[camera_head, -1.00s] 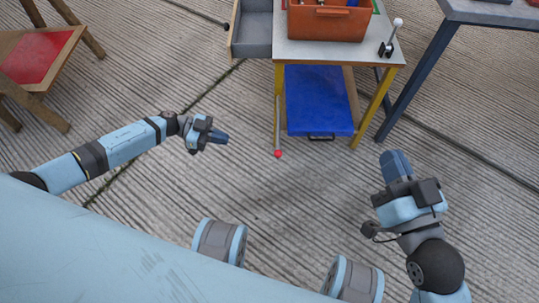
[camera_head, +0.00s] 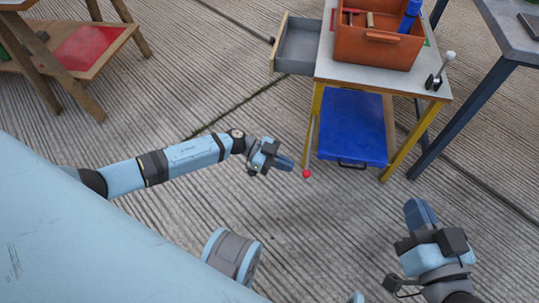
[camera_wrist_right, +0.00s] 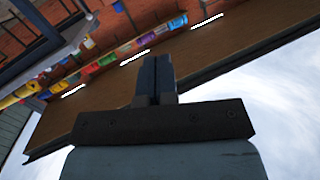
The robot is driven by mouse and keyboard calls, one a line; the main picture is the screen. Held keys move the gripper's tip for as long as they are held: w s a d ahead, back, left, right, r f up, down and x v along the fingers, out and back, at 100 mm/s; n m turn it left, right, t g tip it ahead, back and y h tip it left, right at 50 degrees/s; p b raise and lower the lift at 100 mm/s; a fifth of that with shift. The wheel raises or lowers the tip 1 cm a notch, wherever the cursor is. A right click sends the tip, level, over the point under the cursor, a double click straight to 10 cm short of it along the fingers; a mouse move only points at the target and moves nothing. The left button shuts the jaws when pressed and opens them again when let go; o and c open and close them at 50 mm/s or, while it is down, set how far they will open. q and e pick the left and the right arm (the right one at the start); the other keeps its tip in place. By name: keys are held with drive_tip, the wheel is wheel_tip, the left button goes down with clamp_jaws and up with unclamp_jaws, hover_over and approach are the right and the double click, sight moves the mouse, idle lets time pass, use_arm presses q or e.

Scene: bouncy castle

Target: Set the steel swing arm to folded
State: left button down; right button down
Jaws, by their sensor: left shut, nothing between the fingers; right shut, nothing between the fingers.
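A thin grey rod, which looks like the steel swing arm (camera_head: 311,138), runs beside the yellow left front leg of the workbench. It ends in a red ball (camera_head: 306,173). My left gripper (camera_head: 289,163) is shut and empty, its fingertips just left of the red ball in the head view. They look apart from it, but the depth is hard to judge. My right gripper (camera_head: 417,207) is shut and empty at the lower right, away from the rod. Its shut fingers (camera_wrist_right: 157,75) also show in the right wrist view.
The workbench (camera_head: 395,83) carries an orange bin (camera_head: 375,50) and a white-knobbed lever (camera_head: 437,72). Its grey drawer (camera_head: 297,48) stands open at the left. A blue panel (camera_head: 350,123) is below. Another table (camera_head: 510,35) stands right. Concrete floor in front is clear.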

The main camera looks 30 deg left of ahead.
use_arm(q)
drive_tip(key=x, duration=0.2)
drive_tip(key=shift+w+d+b, duration=0.1)
drive_tip(key=shift+d+b, duration=0.3)
use_arm(e)
drive_tip(key=shift+w+d+f+n, duration=0.15)
drive_tip(key=shift+w+n, duration=0.15)
drive_tip(key=shift+w, duration=0.05)
